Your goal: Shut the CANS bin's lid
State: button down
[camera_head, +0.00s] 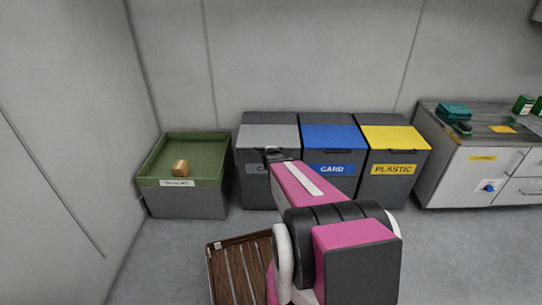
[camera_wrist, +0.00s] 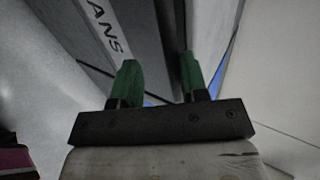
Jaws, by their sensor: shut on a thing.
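The CANS bin (camera_head: 256,182) stands at the left of a row of three dark grey bins in the head view. Its grey lid (camera_head: 266,136) lies over the top, level with the blue and yellow lids beside it, and looks shut. My gripper (camera_head: 276,154) is at the lid's front edge. In the wrist view my gripper's green fingers (camera_wrist: 158,70) are a little apart, beside the bin's label (camera_wrist: 104,28) reading "ANS". They are shut on what seems to be the lid's handle, which is mostly hidden. My arm covers part of the bin's front.
The CARD bin (camera_head: 331,138) and PLASTIC bin (camera_head: 395,137) stand close on the right. A slatted wooden crate (camera_head: 238,262) lies on the floor near my arm. A counter (camera_head: 434,174) stands far right.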

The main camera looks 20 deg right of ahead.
jog(key=shift+s+f, duration=0.25)
jog(key=shift+f, duration=0.15)
jog(key=c, duration=1.2)
grip_release()
jog(key=shift+s+r, duration=0.1)
jog(key=v, duration=1)
jog(key=shift+a+r, duration=0.15)
jog(key=shift+r, duration=0.25)
